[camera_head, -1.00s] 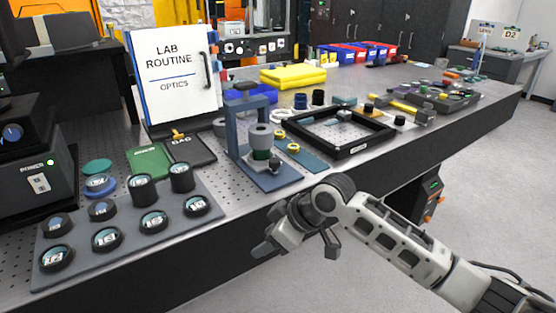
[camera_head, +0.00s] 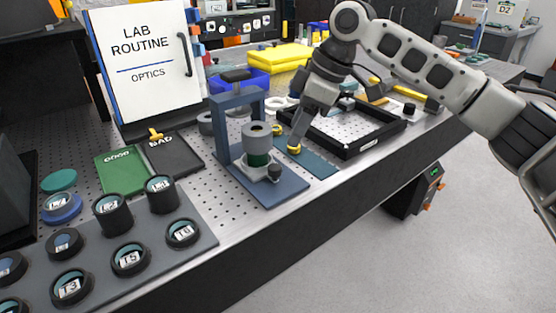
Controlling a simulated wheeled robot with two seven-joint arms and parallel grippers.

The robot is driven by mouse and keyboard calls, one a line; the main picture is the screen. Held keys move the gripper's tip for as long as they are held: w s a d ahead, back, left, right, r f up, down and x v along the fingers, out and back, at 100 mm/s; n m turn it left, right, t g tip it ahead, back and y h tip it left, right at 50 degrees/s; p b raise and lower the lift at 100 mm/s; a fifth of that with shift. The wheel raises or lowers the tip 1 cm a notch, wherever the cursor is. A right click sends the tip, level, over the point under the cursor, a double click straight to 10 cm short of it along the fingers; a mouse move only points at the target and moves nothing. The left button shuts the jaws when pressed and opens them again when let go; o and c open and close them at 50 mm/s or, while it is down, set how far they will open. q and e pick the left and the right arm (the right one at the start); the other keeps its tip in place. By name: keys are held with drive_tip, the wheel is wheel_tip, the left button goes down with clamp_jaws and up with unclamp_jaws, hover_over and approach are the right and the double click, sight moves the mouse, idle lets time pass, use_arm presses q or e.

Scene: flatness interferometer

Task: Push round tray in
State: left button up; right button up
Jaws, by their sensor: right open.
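The blue interferometer stand (camera_head: 222,135) stands near the bench's front edge, an arched frame on a flat blue base. In it, a light round tray (camera_head: 246,178) with a dark knob (camera_head: 274,173) at its front right sits low on the base. A grey cylinder (camera_head: 257,137) over a dark green part stands above the tray and hides much of it. My right gripper (camera_head: 297,143) is open and points down just right of the stand, its tips close to a small yellow ring (camera_head: 294,149) on a blue strip. I cannot tell whether they touch. My left gripper is out of view.
A black square frame (camera_head: 350,152) lies right of the gripper. Green and dark cards (camera_head: 122,171) lie left of the stand, with several labelled round optics on a grey mat (camera_head: 205,239) at front left. A white binder (camera_head: 150,85) stands behind.

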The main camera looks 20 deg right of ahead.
sight(276, 167)
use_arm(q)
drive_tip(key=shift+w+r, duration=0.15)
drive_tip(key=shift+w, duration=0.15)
use_arm(e)
drive_tip(key=x, duration=1)
drive_tip(key=shift+w+r, duration=0.1)
drive_tip(key=shift+c, duration=0.2)
